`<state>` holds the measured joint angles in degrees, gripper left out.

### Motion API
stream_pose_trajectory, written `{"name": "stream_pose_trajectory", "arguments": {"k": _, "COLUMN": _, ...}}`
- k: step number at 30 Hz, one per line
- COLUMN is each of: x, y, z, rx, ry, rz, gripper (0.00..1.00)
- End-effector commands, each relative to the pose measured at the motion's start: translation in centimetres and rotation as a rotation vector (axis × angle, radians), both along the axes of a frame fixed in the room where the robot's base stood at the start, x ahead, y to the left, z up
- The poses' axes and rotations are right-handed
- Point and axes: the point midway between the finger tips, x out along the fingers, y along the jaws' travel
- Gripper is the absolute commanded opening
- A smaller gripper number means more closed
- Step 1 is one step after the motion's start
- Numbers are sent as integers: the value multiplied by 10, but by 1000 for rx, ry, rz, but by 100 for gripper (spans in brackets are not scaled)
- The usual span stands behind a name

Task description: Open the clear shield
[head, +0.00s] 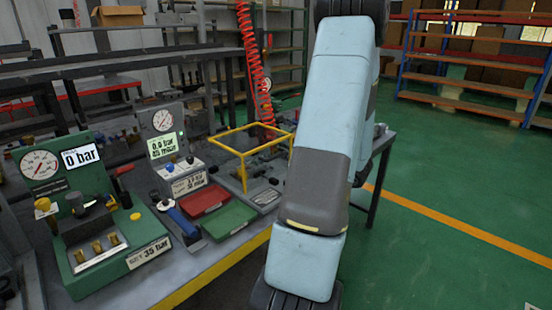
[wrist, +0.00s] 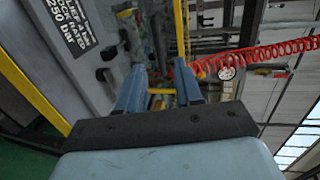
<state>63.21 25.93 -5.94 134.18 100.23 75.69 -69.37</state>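The clear shield (head: 243,154) shows in the head view as a yellow-edged frame with see-through panels. It stands over a grey valve block (head: 268,193) on the bench, left of my arm. In the wrist view, yellow edge bars (wrist: 179,28) run past the fingers, and a short yellow piece shows between them. My gripper (wrist: 159,88) has its two blue fingers apart, with a visible gap. I cannot tell whether either finger touches the yellow piece. My gripper is not visible in the head view.
A red tray (head: 205,200) and a green tray (head: 229,221) lie left of the shield. Two gauge stations, green (head: 82,270) and grey (head: 183,182), stand farther left. A coiled red hose (head: 254,70) hangs behind. Green floor is open at the right.

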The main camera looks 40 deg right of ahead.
Motion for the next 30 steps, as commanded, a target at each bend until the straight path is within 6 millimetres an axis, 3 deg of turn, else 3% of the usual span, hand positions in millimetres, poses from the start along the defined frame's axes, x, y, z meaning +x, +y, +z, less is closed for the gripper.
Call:
{"name": "stream_pose_trajectory", "arguments": {"k": 4, "x": -4, "y": -12, "z": -7, "rx": 0, "ry": -10, "rz": -40, "gripper": 35}}
{"name": "stream_pose_trajectory", "arguments": {"k": 8, "x": 7, "y": -12, "z": -9, "rx": -3, "ry": -10, "rz": -41, "gripper": 35}}
{"name": "stream_pose_trajectory", "arguments": {"k": 24, "x": 96, "y": -4, "z": -28, "rx": 0, "ry": -10, "rz": -39, "gripper": 35}}
{"name": "stream_pose_trajectory", "arguments": {"k": 30, "x": 119, "y": -3, "z": -33, "rx": -1, "ry": -10, "rz": -41, "gripper": 35}}
